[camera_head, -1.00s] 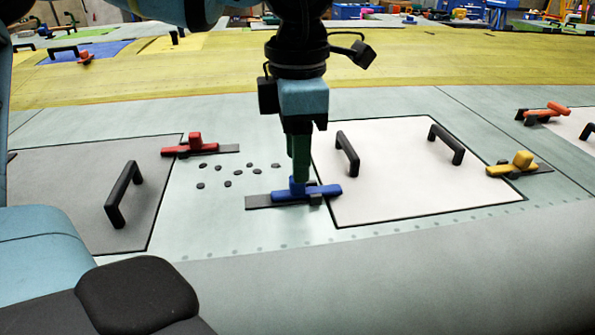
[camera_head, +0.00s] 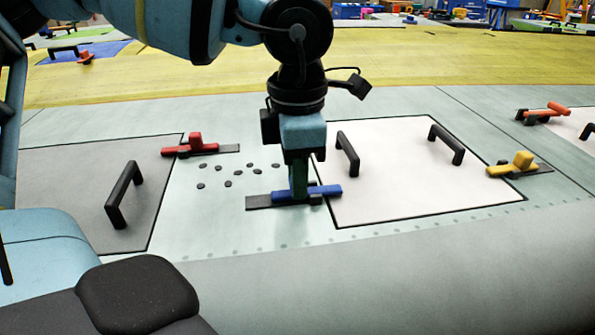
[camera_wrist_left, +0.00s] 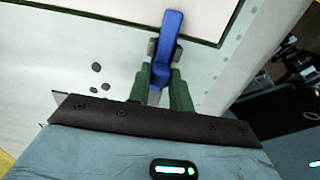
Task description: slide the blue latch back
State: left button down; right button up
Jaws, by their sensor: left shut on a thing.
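The blue latch (camera_head: 322,190) sits on a dark grey base strip (camera_head: 259,202) at the left edge of the white panel (camera_head: 405,180). Its blue bar reaches over the panel's edge. My left gripper (camera_head: 299,191) points straight down with its green fingers shut on the latch's raised knob, which the fingers hide in the head view. In the left wrist view, the blue latch (camera_wrist_left: 168,42) runs up from between the two green fingers (camera_wrist_left: 161,82) and its tip lies over the white panel. My right gripper is not in view.
A red latch (camera_head: 195,147) lies by the grey panel (camera_head: 70,190) at left. A yellow latch (camera_head: 520,164) lies at the white panel's right. Black handles (camera_head: 347,154) stand up from the panels. Several dark pellets (camera_head: 238,171) lie on the surface left of my gripper.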

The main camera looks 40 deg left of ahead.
aim_at(271, 194)
pick_arm(q)
jog(key=shift+s+a, duration=1.25)
jog(key=shift+s, duration=0.15)
jog(key=c, duration=1.3)
grip_release()
jog(key=shift+s+a, duration=0.15)
jog(key=shift+o, duration=0.2)
jog(key=shift+r, duration=0.15)
notch_tip(271, 194, up, 8)
jog(key=shift+f, duration=0.2)
jog(key=shift+f, duration=0.1)
